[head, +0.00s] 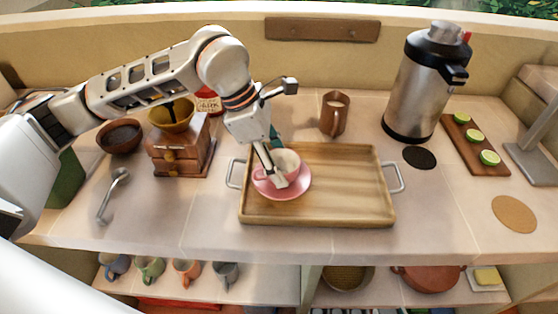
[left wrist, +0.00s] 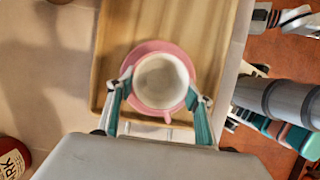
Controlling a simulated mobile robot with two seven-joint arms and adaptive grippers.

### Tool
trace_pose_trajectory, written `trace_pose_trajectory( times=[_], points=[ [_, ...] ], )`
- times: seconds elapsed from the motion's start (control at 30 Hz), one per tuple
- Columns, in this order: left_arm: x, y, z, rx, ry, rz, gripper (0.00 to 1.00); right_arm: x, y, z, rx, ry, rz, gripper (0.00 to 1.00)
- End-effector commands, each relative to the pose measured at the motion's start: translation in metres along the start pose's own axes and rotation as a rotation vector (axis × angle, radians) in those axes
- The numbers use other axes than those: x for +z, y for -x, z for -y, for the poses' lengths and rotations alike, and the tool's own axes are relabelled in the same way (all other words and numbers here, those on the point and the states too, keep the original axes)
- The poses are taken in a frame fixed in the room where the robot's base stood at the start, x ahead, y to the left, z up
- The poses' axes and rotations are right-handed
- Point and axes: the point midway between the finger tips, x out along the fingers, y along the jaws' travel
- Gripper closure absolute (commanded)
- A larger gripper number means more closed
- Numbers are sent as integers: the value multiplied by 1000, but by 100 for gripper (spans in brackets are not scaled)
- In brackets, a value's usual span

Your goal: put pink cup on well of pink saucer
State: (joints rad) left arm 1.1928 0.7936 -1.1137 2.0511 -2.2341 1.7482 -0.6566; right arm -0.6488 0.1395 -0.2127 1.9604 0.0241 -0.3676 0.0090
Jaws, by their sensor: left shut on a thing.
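The pink cup (head: 287,160), pale inside, is upright between the fingers of my left gripper (head: 275,170). In the left wrist view the left gripper (left wrist: 160,85) has a finger on each side of the cup (left wrist: 161,80), with the cup's handle toward the palm. The pink saucer (head: 298,187) lies on the left part of the wooden tray (head: 345,200), directly under the cup. The saucer's rim also shows around the cup in the wrist view (left wrist: 142,50). Whether the cup touches the well is hidden. My right gripper is out of view.
A wooden grinder (head: 180,155) and a dark bowl (head: 120,137) stand left of the tray. A brown mug (head: 334,118) and a steel flask (head: 418,85) stand behind it. A board with lime halves (head: 474,147) is at right. The tray's right half is clear.

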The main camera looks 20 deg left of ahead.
Motion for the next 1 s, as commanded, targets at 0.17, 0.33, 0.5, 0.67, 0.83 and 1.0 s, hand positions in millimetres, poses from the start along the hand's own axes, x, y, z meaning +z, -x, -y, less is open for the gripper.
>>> trace_pose_trajectory(
  times=[0.17, 0.33, 0.5, 0.67, 0.83, 1.0],
  points=[
    [1, 1, 0, 2, -1, 1, 73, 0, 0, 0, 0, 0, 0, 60],
    [-1, -2, 0, 1, 0, 0, 39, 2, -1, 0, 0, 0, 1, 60],
    [0, -1, 0, 1, 0, 1, 32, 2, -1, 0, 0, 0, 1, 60],
    [0, -1, 0, 1, 0, 1, 32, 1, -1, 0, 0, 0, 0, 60],
    [1, 8, -1, 5, -1, 2, 32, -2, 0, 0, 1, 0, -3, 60],
    [1, 36, -2, 6, -1, 2, 32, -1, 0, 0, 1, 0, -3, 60]
  ],
)
